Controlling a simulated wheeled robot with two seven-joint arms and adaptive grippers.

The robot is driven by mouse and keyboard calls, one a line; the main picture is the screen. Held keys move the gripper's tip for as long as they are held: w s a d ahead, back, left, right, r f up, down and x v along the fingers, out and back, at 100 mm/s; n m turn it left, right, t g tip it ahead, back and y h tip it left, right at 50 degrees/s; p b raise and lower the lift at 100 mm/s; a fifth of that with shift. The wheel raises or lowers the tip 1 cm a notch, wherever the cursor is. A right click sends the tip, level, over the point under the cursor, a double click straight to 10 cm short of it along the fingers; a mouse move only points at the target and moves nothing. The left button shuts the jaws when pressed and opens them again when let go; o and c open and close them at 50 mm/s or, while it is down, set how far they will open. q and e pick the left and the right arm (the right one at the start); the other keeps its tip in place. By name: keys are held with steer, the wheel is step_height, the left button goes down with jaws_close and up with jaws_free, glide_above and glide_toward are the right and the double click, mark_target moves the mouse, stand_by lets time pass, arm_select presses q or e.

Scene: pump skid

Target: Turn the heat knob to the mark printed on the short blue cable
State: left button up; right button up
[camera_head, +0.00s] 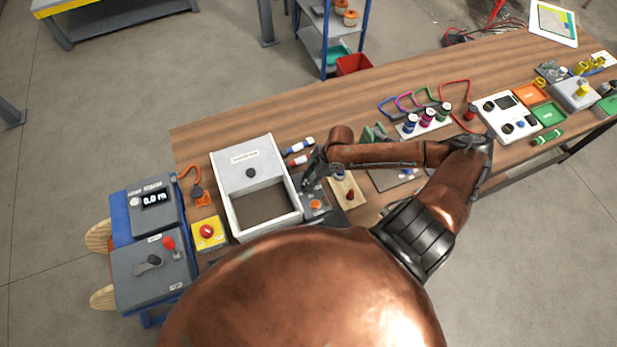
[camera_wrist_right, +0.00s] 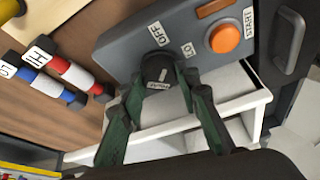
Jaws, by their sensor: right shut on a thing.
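A grey control box (camera_wrist_right: 120,45) carries a dark knob (camera_wrist_right: 157,68) with a short white line on its face. My right gripper (camera_wrist_right: 160,85) is shut on the knob, one finger on each side. In the head view my right gripper (camera_head: 314,170) reaches over the box and hides the knob. Two short banded cable-like pieces lie beside the box: one blue-ended (camera_head: 300,146), one red-ended (camera_head: 300,160). In the wrist view one label reads HI (camera_wrist_right: 38,55); the other is unclear. My left gripper is out of view.
An orange button (camera_wrist_right: 225,38) labelled START sits on the same box. A white open-topped unit (camera_head: 226,212) stands left of it, and a yellow box with a red button (camera_head: 208,232) beyond that. A wooden board (camera_head: 346,196) lies just right. The wooden table (camera_head: 230,133) is clear behind.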

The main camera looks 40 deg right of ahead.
steer(key=m+t+h+p, duration=0.1)
steer(key=m+p, duration=0.2)
steer(key=p, duration=0.2)
steer(key=m+h+p, duration=0.1)
steer(key=m+p, duration=0.3)
steer(key=p, duration=0.1)
steer(key=shift+s+a+r+m+t, duration=0.2)
steer(key=shift+m+t, duration=0.1)
steer(key=shift+t, duration=0.1)
steer(key=shift+f+m+h+p, duration=0.2)
steer(key=shift+m+h+p, duration=0.2)
steer(key=shift+m+p, duration=0.55)
steer(key=o, duration=1.2)
steer(key=shift+c, duration=0.2)
steer(key=v, duration=1.2)
steer(key=shift+s, duration=0.15)
steer(key=shift+f, duration=0.1)
